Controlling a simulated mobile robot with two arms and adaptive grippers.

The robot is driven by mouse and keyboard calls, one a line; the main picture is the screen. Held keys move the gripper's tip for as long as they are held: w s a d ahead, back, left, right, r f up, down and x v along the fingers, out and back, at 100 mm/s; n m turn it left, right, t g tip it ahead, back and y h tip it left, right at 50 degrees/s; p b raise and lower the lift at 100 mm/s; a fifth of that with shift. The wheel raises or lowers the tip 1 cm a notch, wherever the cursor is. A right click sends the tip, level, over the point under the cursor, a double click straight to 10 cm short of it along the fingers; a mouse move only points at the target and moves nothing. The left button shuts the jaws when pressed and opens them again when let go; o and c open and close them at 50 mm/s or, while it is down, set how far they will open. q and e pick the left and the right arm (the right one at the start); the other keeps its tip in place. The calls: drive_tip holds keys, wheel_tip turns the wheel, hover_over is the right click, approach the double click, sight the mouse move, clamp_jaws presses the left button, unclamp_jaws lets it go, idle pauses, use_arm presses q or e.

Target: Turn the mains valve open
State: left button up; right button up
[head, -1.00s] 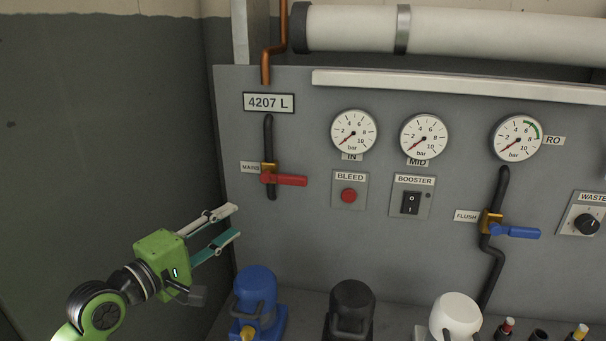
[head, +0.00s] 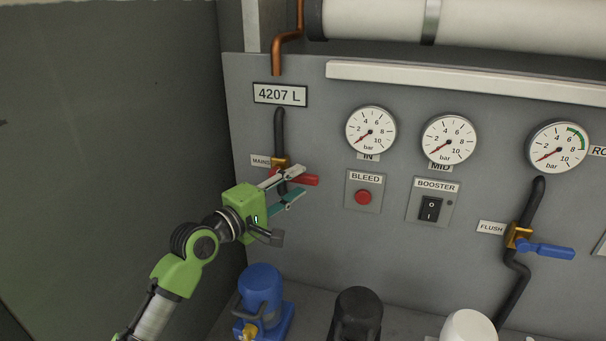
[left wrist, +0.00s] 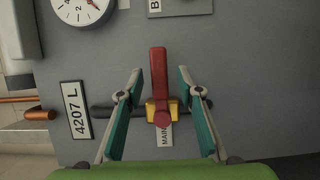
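The mains valve is a brass body with a red lever handle (head: 308,180) on a black vertical pipe, beside a MAINS label (head: 261,161). The lever lies level, pointing right, across the pipe. My left gripper (head: 298,187) is in front of the valve and covers part of the lever. In the left wrist view the red lever (left wrist: 159,85) stands between the two open fingers (left wrist: 158,82), with a gap on each side. The brass valve body (left wrist: 152,110) shows below it there. My right gripper is not in view.
On the grey panel are three gauges, all with needles low, a red BLEED button (head: 362,197), a BOOSTER switch (head: 431,208) and a blue FLUSH lever (head: 545,250). Blue (head: 261,290), black (head: 357,314) and white (head: 468,326) units stand below. A dark wall (head: 110,130) is at left.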

sight(299, 180)
use_arm(q)
drive_tip(key=shift+x, duration=1.1)
drive_tip(key=shift+w+d, duration=0.3)
drive_tip(key=shift+w, duration=0.05)
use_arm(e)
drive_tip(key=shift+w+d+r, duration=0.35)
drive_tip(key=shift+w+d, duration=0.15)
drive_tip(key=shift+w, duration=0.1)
use_arm(q)
clamp_jaws()
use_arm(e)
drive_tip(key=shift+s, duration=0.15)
